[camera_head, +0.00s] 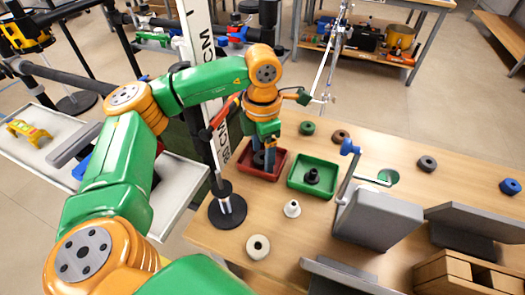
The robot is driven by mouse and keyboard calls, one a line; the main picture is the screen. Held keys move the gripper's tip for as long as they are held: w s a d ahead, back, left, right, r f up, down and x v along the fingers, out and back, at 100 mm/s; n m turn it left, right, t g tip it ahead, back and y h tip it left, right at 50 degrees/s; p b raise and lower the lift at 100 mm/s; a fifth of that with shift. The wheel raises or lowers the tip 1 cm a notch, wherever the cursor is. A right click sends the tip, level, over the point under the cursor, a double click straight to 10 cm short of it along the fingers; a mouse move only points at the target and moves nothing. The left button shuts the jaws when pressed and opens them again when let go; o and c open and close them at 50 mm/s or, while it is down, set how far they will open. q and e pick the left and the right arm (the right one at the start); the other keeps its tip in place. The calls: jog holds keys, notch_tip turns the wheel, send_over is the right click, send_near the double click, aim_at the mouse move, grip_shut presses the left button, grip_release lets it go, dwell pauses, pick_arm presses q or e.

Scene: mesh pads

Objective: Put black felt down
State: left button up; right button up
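My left gripper (268,145) points down over the red tray (275,173). A small dark piece (259,158) shows low in that tray, right at the fingertips; I cannot tell whether the fingers hold it or whether it is the black felt. A black round piece with a raised middle (312,176) sits in the green tray (322,190), to the right of the red one. The finger gap is too small to make out. My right gripper is out of view.
White round pieces (258,247) (292,208) stand in front of the trays. Behind are a green (307,128) and a brown one (340,136). A grey box with a blue-knobbed lever (378,218) stands right of the green tray. A black-based post (228,211) is at left.

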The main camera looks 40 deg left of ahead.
pick_arm(q)
jog(key=shift+r, duration=0.1)
notch_tip(320, 180, up, 12)
jog(key=p, duration=0.3)
